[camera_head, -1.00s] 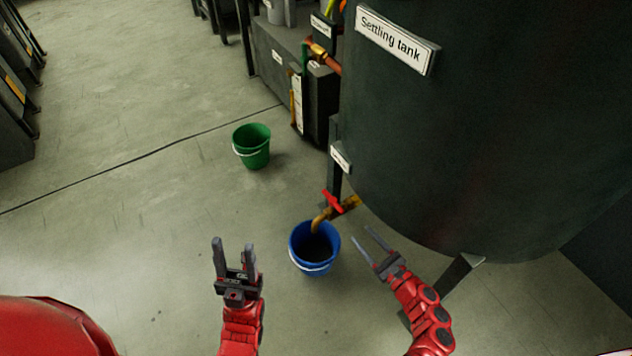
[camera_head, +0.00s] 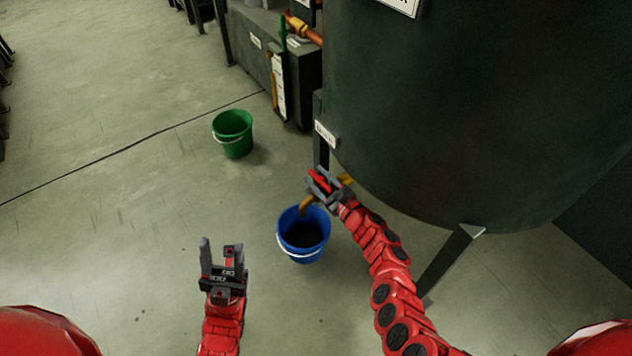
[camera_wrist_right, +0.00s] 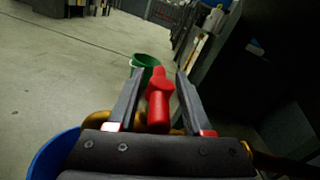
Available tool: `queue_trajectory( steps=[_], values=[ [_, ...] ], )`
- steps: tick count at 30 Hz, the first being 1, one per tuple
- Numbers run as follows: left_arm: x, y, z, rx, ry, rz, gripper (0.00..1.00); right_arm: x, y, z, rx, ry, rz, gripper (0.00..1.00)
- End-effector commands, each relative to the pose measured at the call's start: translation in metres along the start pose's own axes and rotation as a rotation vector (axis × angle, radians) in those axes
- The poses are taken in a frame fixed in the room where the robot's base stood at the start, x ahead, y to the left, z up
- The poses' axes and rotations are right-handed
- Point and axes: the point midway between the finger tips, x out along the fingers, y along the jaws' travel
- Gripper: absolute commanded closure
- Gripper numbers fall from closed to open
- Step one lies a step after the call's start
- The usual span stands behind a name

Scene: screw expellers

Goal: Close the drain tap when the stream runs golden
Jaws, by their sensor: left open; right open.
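The drain tap has a red handle (camera_head: 320,182) and a brass spout (camera_head: 307,203) low on the dark settling tank (camera_head: 430,120). My right gripper (camera_head: 318,180) is open at the tap. In the right wrist view the red handle (camera_wrist_right: 159,98) stands between its two spread fingers, with a gap on each side. The blue bucket (camera_head: 303,252) stands below the spout with dark content in it. I cannot make out a stream or its colour. My left gripper (camera_head: 220,250) is open and empty, left of the blue bucket.
A green bucket (camera_head: 233,135) stands on the floor further back to the left. A tank leg (camera_head: 446,262) is right of my right arm. Grey machinery with a copper pipe (camera_head: 303,30) stands behind.

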Motion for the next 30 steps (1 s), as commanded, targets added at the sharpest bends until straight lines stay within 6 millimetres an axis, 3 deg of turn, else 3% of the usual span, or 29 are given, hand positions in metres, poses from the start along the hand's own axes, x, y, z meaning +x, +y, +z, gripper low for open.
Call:
queue_trajectory(
  steps=[11,19,30],
  values=[
    [-0.0017,0.0018,0.0009,-0.003,-0.001,0.008,0.50,0.0057,0.0009,-0.0002,0.002,0.002,0.000,0.51],
    [-0.0017,0.0018,0.0010,-0.003,-0.001,0.007,0.50,0.0056,0.0007,-0.0002,0.002,0.002,0.000,1.00],
    [-0.0027,0.0022,0.0012,-0.004,-0.001,0.009,0.50,0.0056,0.0001,-0.0007,0.002,0.008,-0.027,1.00]
  ],
)
